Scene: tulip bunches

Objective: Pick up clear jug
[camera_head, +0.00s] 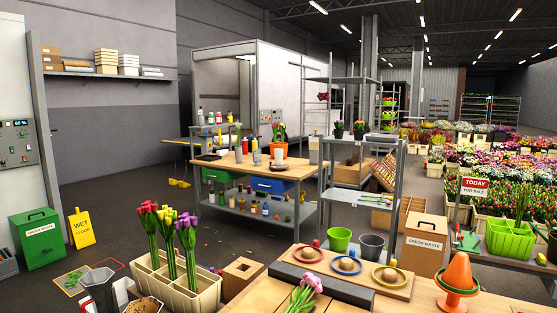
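I cannot make out a clear jug for certain. A small pale vessel (278,154) stands on the wooden-topped workbench (232,165) in the middle distance, in front of an orange pot (283,147) with tulips. It is too small to tell whether it is clear or a jug. Neither of my grippers shows in the head view.
A near wooden table (408,301) at the bottom right holds a board with round items and an orange cone (459,273). A cream crate (176,287) with tulip bunches stands at the lower left. A yellow wet-floor sign (81,229) stands left; grey floor beyond it is open.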

